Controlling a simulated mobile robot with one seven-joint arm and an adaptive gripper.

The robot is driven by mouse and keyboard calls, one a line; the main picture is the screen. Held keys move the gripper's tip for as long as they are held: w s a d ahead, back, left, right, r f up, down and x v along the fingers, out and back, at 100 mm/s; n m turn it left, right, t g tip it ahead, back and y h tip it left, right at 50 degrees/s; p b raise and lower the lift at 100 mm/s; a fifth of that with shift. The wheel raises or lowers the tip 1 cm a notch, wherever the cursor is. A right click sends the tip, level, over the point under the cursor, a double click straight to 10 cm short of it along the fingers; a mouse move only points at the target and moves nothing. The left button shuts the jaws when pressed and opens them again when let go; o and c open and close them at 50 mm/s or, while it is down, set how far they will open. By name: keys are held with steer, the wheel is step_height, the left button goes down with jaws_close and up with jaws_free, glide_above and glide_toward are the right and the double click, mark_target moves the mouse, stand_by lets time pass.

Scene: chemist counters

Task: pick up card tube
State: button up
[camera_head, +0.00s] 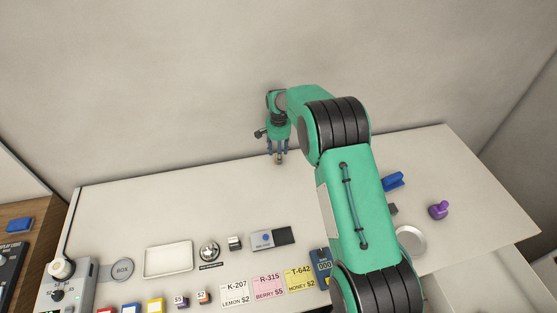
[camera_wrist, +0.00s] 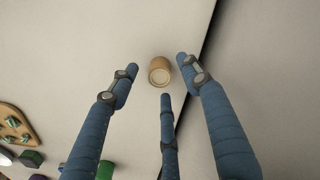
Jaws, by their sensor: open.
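The card tube (camera_wrist: 160,76) is a short tan cylinder with a pale round end, seen in the wrist view on the light counter near its edge. My gripper (camera_head: 278,152) is over the back of the counter in the head view, pointing down. Its blue fingers are spread open around the tube in the wrist view, two at the sides and one below. I see a gap on each side of the tube; whether any finger touches it I cannot tell. In the head view the tube is mostly hidden among the fingers.
A white tray (camera_head: 168,259), a bell (camera_head: 209,251) and price cards (camera_head: 268,286) line the counter's front. A blue object (camera_head: 393,181), a purple object (camera_head: 438,210) and a round dish (camera_head: 411,240) lie right of my arm. The wall is close behind. The counter's back left is clear.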

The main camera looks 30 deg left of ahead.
steer(key=shift+f, duration=1.25)
steer(key=c, duration=0.8)
